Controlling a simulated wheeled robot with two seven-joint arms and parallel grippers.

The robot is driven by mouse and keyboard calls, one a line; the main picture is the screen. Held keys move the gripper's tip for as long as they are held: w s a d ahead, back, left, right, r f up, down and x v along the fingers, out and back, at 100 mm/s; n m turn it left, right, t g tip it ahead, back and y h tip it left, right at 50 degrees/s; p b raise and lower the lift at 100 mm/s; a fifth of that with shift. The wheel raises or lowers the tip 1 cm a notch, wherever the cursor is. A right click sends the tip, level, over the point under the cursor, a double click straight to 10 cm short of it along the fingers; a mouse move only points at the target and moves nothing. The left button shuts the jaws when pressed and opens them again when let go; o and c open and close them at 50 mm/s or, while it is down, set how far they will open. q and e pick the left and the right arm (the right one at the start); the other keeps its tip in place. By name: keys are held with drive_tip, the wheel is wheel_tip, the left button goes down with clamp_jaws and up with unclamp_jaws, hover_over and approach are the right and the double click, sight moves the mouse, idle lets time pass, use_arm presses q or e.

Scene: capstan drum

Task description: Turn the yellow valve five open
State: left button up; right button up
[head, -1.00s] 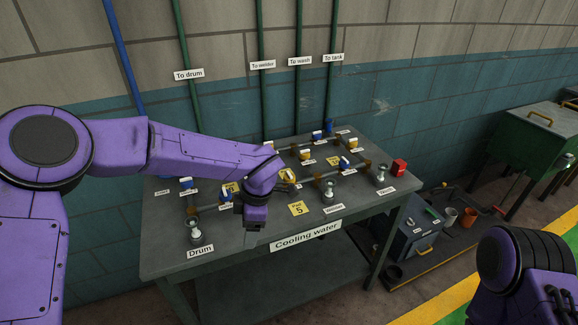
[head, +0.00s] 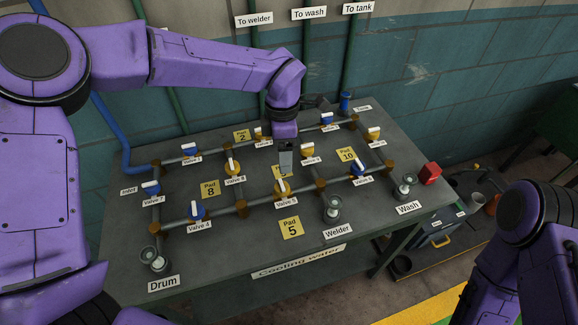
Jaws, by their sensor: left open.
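The yellow valve five (head: 282,188) sits on the front pipe run in the middle of the table, just behind its "Valve 5" label (head: 287,202). Its handle looks set across the pipe, though it is small. My left gripper (head: 286,165) points down over the table, behind valve five and apart from it. It is open and empty, with its grey fingers partly covering a yellow pad. My right arm shows at the lower right, but its gripper is out of the picture.
A blue valve four (head: 197,210) is to the left, and another yellow valve (head: 232,166) is behind it. A yellow valve (head: 307,150) stands right of my left gripper. The Welder outlet (head: 332,209) and a red box (head: 429,173) are to the right. The Pad 5 plate (head: 290,227) lies in front.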

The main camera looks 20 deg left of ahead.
sight(281, 184)
use_arm(q)
drive_tip(key=s+f, duration=0.1)
drive_tip(key=f, duration=0.1)
drive_tip(key=s+f+p, duration=0.1)
drive_tip(key=s+f, duration=0.2)
drive_tip(key=shift+f+p, duration=0.3)
drive_tip(key=w+f, duration=0.2)
drive_tip(key=f, duration=0.1)
drive_tip(key=shift+f, duration=0.15)
drive_tip(key=shift+s, duration=0.2)
drive_tip(key=shift+s+r, duration=0.25)
drive_tip(key=shift+r, duration=0.05)
drive_tip(key=c, duration=0.9)
drive_tip(key=shift+c, duration=0.6)
use_arm(e)
drive_tip(key=shift+s+a+r, duration=0.1)
drive_tip(key=shift+s+r, duration=0.9)
drive_tip(key=shift+r, duration=0.15)
